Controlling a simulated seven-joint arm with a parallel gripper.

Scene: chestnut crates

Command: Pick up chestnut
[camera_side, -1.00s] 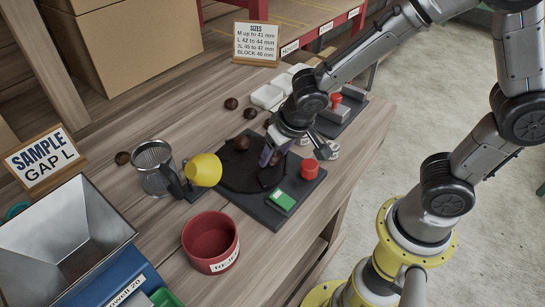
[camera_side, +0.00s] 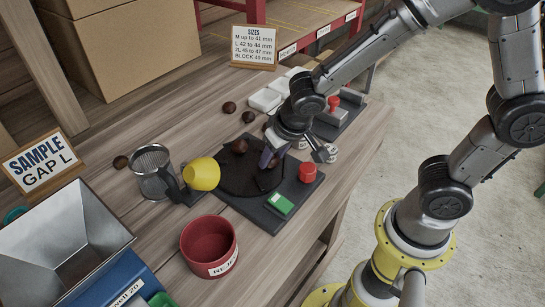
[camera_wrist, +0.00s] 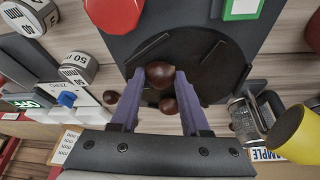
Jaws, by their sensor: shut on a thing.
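My gripper (camera_wrist: 160,80) reaches down over a round black plate (camera_wrist: 222,72), which also shows in the side view (camera_side: 236,181). Its purple fingers are shut on a brown chestnut (camera_wrist: 160,73) between their tips. A second chestnut (camera_wrist: 168,106) lies just beyond the held one on the plate; it appears left of my gripper (camera_side: 274,158) in the side view (camera_side: 239,146). The held chestnut is mostly hidden by the fingers in the side view. I cannot tell whether it is clear of the plate.
A red knob (camera_side: 307,172) and a green-topped block (camera_side: 281,204) stand on the plate's base. A yellow cup (camera_side: 203,174), a metal mesh cylinder (camera_side: 152,170) and a red bin (camera_side: 208,247) stand left.

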